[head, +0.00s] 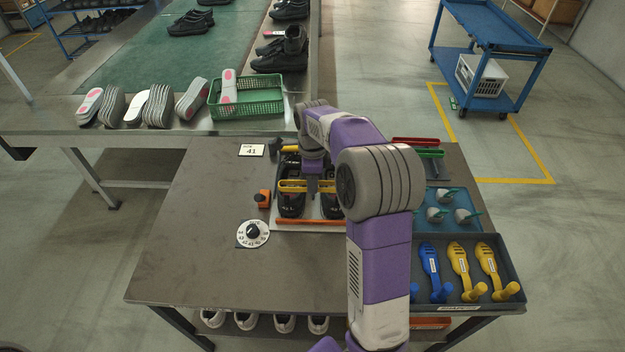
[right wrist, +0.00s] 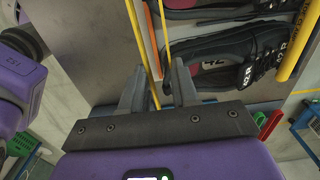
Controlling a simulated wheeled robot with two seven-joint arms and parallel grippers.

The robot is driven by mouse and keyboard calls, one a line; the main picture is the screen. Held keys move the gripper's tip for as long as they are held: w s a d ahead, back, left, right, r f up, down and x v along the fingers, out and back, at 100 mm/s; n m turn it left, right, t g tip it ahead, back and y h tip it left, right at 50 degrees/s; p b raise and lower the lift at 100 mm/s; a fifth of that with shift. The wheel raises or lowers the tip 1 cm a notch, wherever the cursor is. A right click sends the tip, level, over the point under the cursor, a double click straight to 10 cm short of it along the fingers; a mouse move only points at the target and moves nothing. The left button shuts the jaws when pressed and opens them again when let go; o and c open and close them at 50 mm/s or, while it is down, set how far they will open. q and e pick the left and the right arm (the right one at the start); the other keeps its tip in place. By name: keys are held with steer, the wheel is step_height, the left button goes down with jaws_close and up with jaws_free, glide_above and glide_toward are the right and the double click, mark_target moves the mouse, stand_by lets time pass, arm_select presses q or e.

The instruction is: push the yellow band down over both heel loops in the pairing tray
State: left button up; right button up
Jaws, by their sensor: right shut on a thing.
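Two black shoes lie side by side in the pairing tray (head: 300,222), the left shoe (head: 290,206) and the right shoe (head: 331,206), heels toward me. The yellow band (head: 291,187) runs across the heel end of both shoes. My right gripper (head: 312,187) is over the middle of the band, between the shoes. In the right wrist view its fingers (right wrist: 157,88) are shut on the yellow band (right wrist: 165,45), beside a shoe (right wrist: 215,58) marked 42 R. The heel loops are too small to make out, and I cannot tell whether the band is around them. My left gripper is out of view.
A dial (head: 253,232), an orange block (head: 263,198) and a card reading 41 (head: 251,150) stand left of the tray. A dark bin (head: 450,292) of blue and yellow tools and a blue tray (head: 447,194) stand right. The left table front is clear.

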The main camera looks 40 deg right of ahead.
steer(key=shift+f+b, duration=1.15)
steer(key=shift+f, duration=0.6)
steer(key=shift+f+b, duration=0.3)
steer(key=shift+f, duration=0.35)
steer(key=o, duration=1.1)
steer(key=shift+r, duration=0.15)
steer(key=shift+r+p, duration=4.4)
steer(key=shift+p, duration=0.1)
